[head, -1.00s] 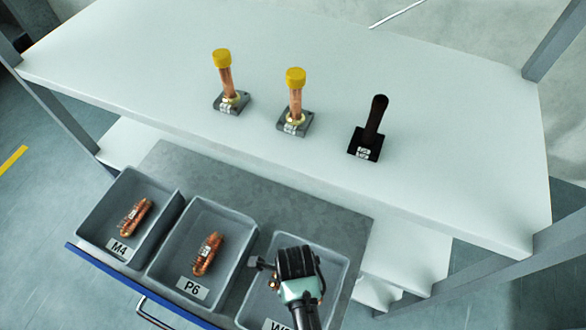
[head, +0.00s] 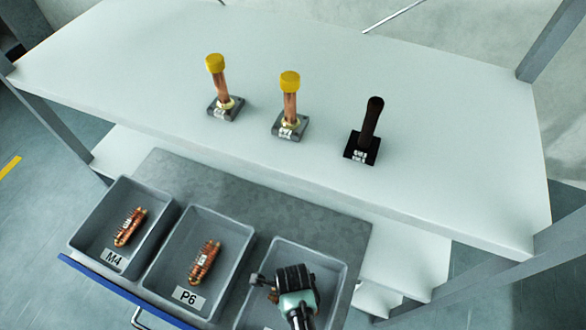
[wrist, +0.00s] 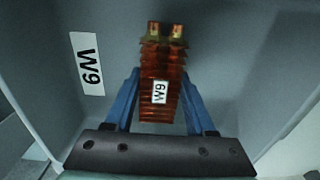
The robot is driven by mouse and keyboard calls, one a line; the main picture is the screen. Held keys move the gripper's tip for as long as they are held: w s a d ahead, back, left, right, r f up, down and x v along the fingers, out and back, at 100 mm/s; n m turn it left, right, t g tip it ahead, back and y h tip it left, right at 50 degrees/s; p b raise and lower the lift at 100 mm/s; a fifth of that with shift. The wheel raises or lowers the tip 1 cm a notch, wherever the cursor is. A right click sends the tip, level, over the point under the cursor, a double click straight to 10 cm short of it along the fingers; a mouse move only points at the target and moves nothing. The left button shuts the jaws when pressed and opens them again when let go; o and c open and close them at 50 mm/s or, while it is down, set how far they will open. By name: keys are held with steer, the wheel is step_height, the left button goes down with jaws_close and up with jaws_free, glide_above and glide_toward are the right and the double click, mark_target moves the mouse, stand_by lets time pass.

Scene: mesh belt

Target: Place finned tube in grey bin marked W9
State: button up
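The grey bin marked W9 (head: 342,270) is the rightmost of the drawer's bins in the head view. Its wall label (wrist: 87,64) reads W9 in the wrist view. My gripper (wrist: 160,90) is inside this bin, with its blue fingers closed against both sides of the copper finned tube (wrist: 160,70). The tube carries a small W9 tag. Whether it touches the bin floor is unclear. In the head view my gripper (head: 274,284) hides most of the tube and part of the bin.
Bins M4 (head: 112,260) and P6 (head: 188,296) to the left each hold a finned tube. On the white table (head: 440,130) above stand two yellow-capped copper posts (head: 222,84) (head: 290,100) and a dark post (head: 370,125). The table edge overhangs behind the drawer.

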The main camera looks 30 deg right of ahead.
steer(key=o, duration=0.4)
steer(key=shift+o, duration=0.2)
step_height(320, 180, up, 12)
steer(key=p, duration=0.1)
steer(key=shift+r+p, duration=0.15)
steer(key=shift+p, duration=0.25)
